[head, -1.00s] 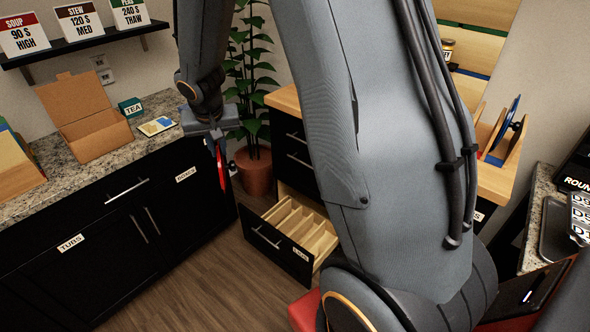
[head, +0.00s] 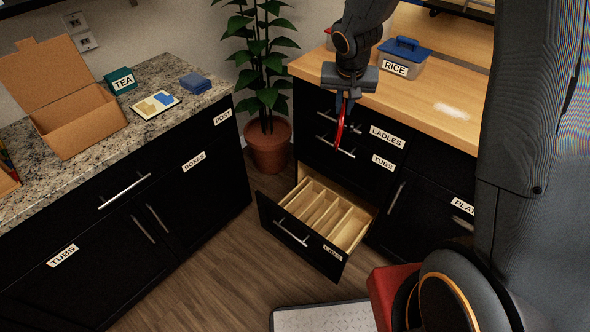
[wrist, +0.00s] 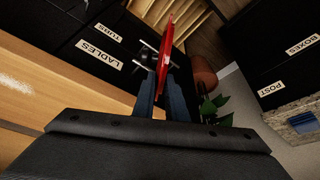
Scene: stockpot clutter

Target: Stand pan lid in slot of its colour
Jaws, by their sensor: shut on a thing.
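My gripper (head: 347,95) is shut on a red pan lid (head: 341,125), which hangs edge-on below the fingers in the head view. The lid also shows in the wrist view (wrist: 165,50), with its knob to the left, between my gripper's fingers (wrist: 162,95). An open drawer (head: 296,236) with a label on its front, seemingly LIDS, stands below the lid. Its pale wooden dividers (head: 325,208) form several slots, and they show at the top of the wrist view (wrist: 178,14). I see no slot colours. The lid is above and apart from the drawer.
A wooden counter (head: 430,105) with a grey RICE box (head: 403,62) is beside my gripper. A granite counter (head: 100,140) with an open cardboard box (head: 75,115) stands left. A potted plant (head: 268,145) stands behind the drawer. The floor (head: 215,265) left of the drawer is clear.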

